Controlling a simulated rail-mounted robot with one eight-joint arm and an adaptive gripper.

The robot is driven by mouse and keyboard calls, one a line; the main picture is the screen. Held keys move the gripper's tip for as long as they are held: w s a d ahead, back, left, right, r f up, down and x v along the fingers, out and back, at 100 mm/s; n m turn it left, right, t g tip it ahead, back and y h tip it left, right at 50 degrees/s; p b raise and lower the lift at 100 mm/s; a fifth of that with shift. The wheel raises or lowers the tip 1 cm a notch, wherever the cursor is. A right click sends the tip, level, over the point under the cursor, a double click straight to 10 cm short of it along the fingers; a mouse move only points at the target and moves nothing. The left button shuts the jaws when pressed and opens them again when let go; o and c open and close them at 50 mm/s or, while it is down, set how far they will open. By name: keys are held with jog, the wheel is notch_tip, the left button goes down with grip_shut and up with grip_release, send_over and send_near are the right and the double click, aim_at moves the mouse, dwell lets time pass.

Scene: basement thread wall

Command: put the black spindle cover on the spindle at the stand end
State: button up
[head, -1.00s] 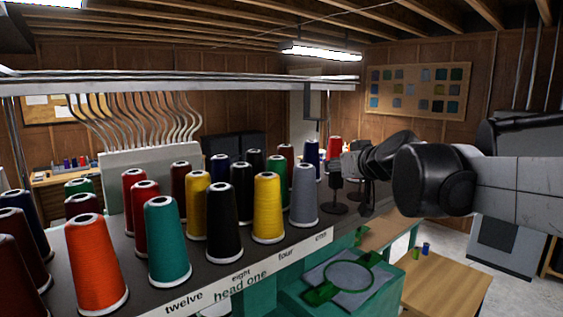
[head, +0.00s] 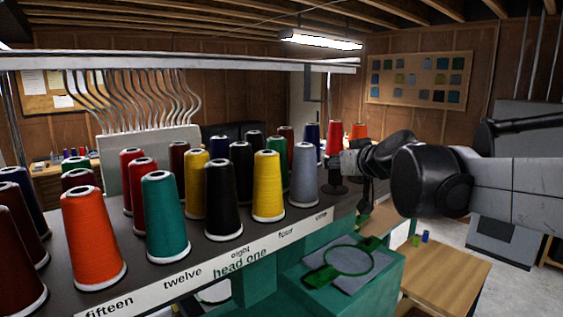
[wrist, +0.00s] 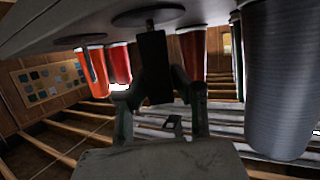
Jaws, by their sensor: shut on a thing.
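The black spindle cover (wrist: 153,68) is a dark upright sleeve between the fingers of my gripper (wrist: 160,95) in the wrist view, which looks upside down. Its lower end is close to a dark round base disc (wrist: 148,17). A short length of spindle (wrist: 150,25) shows between disc and cover, so the cover is in line with that spindle; how far it is over it is unclear. In the head view my gripper (head: 347,161) is at the stand's far end, above the disc (head: 337,190). The cover is hard to make out there.
Thread cones fill the stand; the grey cone (head: 304,175) is nearest my gripper. Red (head: 333,137) and orange (head: 358,131) cones stand behind. A bare spindle (wrist: 86,65) rises beside the held cover. A green hoop (head: 348,262) lies below the stand.

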jog(key=shift+f, duration=0.35)
dwell(0.3)
jog(key=o, duration=0.9)
jog(key=v, duration=1.2)
jog(key=s+f+g+h+b, duration=0.1)
jog(key=s+f+g+b, duration=0.1)
jog(key=s+f, duration=0.4)
jog(key=s+a+f+m+g+h+b, duration=0.1)
jog(key=s+f, duration=0.6)
jog(key=f, duration=1)
jog(key=s+a+f+m+g+h+b, duration=0.1)
jog(key=s+f+g+b, duration=0.3)
jog(key=s+f, duration=0.3)
notch_tip(320, 180, down, 4)
jog(key=shift+a+f+b, duration=0.2)
jog(key=shift+b, duration=0.55)
